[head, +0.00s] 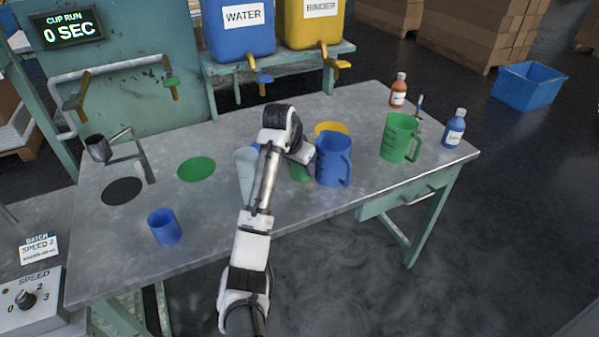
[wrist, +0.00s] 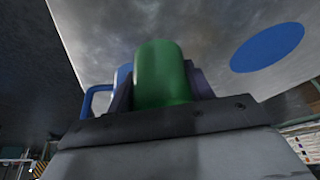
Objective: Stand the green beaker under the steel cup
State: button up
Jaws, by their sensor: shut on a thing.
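My gripper (head: 302,157) is shut on the green beaker (head: 300,172), near the middle of the table. In the head view my arm and a blue jug hide most of the beaker. In the wrist view the green beaker (wrist: 161,75) sits between the two dark fingers. I cannot tell whether its base touches the table. The steel cup (head: 97,148) hangs tilted on a bracket at the table's left end, far to the left of my gripper. A black disc (head: 122,191) lies on the table below the cup, with nothing standing on it.
The blue jug (head: 333,160) stands close beside the held beaker. A pale beaker (head: 246,178) is left of it, partly behind my arm. A blue beaker (head: 164,228) stands near the front left. A green jug (head: 399,140) and two bottles stand right. The green disc (head: 196,169) is bare.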

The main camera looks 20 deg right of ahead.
aim_at(299, 174)
jog(key=shift+f, duration=1.6)
jog(key=o, duration=1)
jog(key=shift+f, duration=0.15)
jog(key=shift+c, duration=0.2)
jog(key=v, duration=1.2)
